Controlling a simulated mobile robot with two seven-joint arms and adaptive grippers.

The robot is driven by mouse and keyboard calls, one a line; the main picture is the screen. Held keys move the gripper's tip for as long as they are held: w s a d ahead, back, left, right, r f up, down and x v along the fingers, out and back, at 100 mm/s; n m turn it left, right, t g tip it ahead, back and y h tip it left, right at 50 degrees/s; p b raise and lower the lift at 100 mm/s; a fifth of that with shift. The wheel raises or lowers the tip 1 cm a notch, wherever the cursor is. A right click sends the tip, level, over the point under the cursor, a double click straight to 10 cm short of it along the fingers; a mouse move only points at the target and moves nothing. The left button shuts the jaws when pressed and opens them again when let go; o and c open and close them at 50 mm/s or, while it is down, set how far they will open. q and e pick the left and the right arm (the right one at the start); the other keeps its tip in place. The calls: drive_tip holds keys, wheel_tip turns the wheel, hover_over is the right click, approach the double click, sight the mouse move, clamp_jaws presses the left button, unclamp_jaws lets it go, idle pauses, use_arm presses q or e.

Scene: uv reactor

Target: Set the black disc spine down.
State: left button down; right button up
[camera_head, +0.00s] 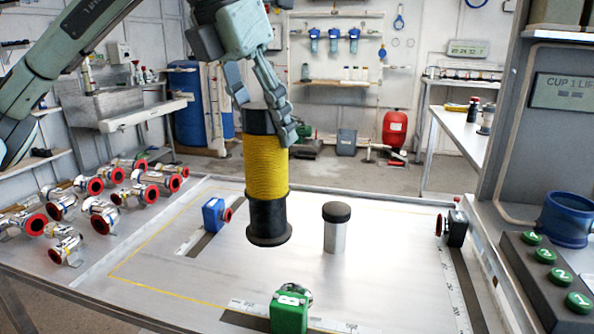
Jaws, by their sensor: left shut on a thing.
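The black disc spine (268,218) stands upright in the head view, with a yellow ribbed middle, a black top and a wide black foot. My left gripper (264,108) comes down from above and is shut on its black top, with a finger on the right side. The foot is over or on the metal table (190,272); I cannot tell whether it touches. My right gripper is not in view.
A silver canister with a black cap (337,230) stands close right of the spine. A blue device (213,215), a green one (289,310) and a black one (455,228) edge the yellow-lined area. Steel fittings (104,215) crowd the left. The table's front left is clear.

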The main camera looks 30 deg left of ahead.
use_arm(q)
drive_tip(key=w+d+f, duration=0.1)
drive_tip(key=w+f, duration=0.4)
drive_tip(key=f, duration=0.2)
drive_tip(key=shift+w+d+p, duration=0.15)
drive_tip(key=shift+d+p, duration=0.1)
drive_tip(key=shift+p, duration=0.1)
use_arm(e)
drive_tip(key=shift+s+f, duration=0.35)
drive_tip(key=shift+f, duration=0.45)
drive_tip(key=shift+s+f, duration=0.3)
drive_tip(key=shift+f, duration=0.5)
use_arm(q)
drive_tip(key=shift+f, duration=0.15)
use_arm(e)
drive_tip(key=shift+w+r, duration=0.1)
use_arm(q)
drive_tip(key=c, duration=0.8)
unclamp_jaws()
drive_tip(key=shift+o, duration=0.5)
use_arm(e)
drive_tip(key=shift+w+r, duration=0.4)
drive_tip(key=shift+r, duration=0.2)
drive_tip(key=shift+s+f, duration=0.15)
